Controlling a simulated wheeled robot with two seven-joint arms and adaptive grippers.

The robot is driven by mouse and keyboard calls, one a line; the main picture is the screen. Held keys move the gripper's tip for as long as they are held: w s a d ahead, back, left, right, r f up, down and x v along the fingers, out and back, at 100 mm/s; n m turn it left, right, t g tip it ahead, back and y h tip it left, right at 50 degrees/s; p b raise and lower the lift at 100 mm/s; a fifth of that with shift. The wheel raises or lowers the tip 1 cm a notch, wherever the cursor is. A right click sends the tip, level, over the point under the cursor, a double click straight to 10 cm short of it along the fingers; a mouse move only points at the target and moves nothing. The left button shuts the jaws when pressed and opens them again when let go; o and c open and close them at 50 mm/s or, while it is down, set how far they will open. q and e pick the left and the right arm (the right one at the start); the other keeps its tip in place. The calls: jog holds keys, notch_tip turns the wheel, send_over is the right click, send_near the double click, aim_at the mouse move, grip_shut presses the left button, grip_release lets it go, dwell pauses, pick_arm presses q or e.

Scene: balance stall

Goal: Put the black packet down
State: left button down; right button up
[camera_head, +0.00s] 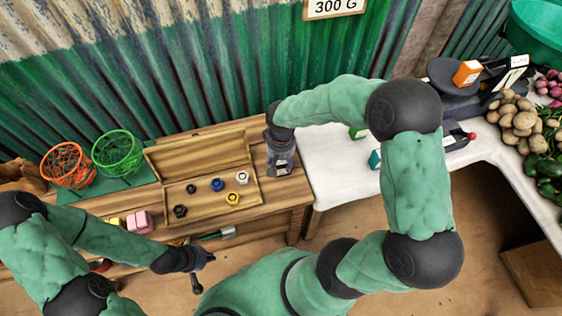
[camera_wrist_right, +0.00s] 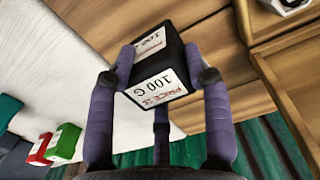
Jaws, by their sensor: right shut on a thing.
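The black packet (camera_wrist_right: 160,75) has white labels reading "100 G" and sits between the fingers of my right gripper (camera_wrist_right: 162,82) in the right wrist view. In the head view my right gripper (camera_head: 280,165) points down over the right end of the wooden table (camera_head: 290,196), beside the wooden tray. The packet is mostly hidden there by the gripper. I cannot tell whether the packet touches the table. My left gripper (camera_head: 201,270) is at the table's front side, with its fingers apart and nothing between them.
The open wooden tray (camera_head: 205,205) holds several small weights. Orange (camera_head: 68,165) and green (camera_head: 117,153) baskets stand at the left, with a pink packet (camera_head: 140,222) in front.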

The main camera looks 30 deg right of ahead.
jog(key=shift+f, duration=0.1)
jog(key=o, duration=1.2)
jog(key=shift+c, duration=0.2)
jog(key=shift+r, duration=0.25)
notch_tip(320, 180, up, 12)
jog(key=p, duration=0.4)
jog(key=shift+s+f, duration=0.1)
jog(key=shift+f, duration=0.05)
